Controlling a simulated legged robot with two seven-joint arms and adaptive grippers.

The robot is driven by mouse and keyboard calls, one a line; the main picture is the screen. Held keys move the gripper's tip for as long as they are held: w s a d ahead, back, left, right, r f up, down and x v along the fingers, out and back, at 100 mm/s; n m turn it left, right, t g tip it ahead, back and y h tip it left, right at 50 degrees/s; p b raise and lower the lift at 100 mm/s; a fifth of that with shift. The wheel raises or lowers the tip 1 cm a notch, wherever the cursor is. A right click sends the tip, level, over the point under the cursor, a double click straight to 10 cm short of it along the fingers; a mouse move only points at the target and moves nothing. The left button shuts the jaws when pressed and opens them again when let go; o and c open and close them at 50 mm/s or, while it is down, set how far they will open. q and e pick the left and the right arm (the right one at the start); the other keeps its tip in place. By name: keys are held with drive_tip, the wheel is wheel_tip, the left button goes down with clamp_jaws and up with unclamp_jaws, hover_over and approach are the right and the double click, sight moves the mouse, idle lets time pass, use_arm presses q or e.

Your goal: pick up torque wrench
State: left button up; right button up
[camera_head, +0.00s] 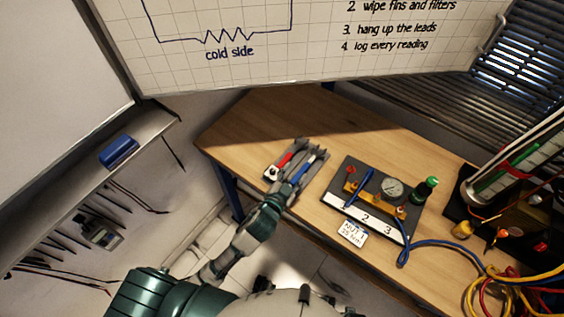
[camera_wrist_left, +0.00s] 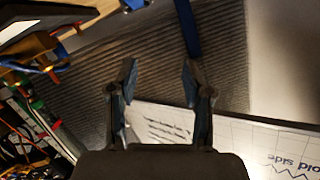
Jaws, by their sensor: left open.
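A grey ribbed tray (camera_head: 316,167) on the wooden bench holds a red-handled tool (camera_head: 285,160) and a long blue-handled tool (camera_head: 305,166). I cannot tell for sure which is the torque wrench. My left gripper (camera_head: 288,187) is at the tray's near edge, by the near end of the blue tool, and hides part of it. In the left wrist view the gripper (camera_wrist_left: 158,72) is open with nothing between its fingers. A blue bar (camera_wrist_left: 194,35) shows just past the right finger, over the ribbed surface (camera_wrist_left: 155,45). My right gripper is not in view.
Right of the tray stands a dark gauge board (camera_head: 340,185) with a round gauge (camera_head: 392,187), brass fittings and a green-capped bottle (camera_head: 425,190). Coiled hoses (camera_head: 497,290) are at the right. The bench behind the tray is clear.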

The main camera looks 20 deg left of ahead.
use_arm(q)
drive_tip(key=d+r+m+g+h, duration=0.1)
drive_tip(key=d+r+m+h, duration=1.4)
drive_tip(key=d+r+m, duration=0.15)
drive_tip(key=s+d+m+g+h, duration=0.2)
drive_tip(key=d+m+g+h, duration=0.15)
drive_tip(key=m+g, duration=0.35)
drive_tip(key=m+g+y, duration=0.7)
drive_tip(key=m+y, duration=0.3)
drive_tip(key=y, duration=1.1)
approach(282, 162)
drive_tip(key=f, duration=0.3)
drive_tip(key=shift+w+d+f, duration=0.1)
drive_tip(key=shift+w+f, duration=0.1)
drive_tip(key=shift+w, duration=0.05)
wheel_tip(282, 162, down, 6)
drive_tip(key=shift+r, duration=0.15)
drive_tip(key=shift+d+r, duration=0.1)
drive_tip(key=shift+d, duration=0.05)
clamp_jaws()
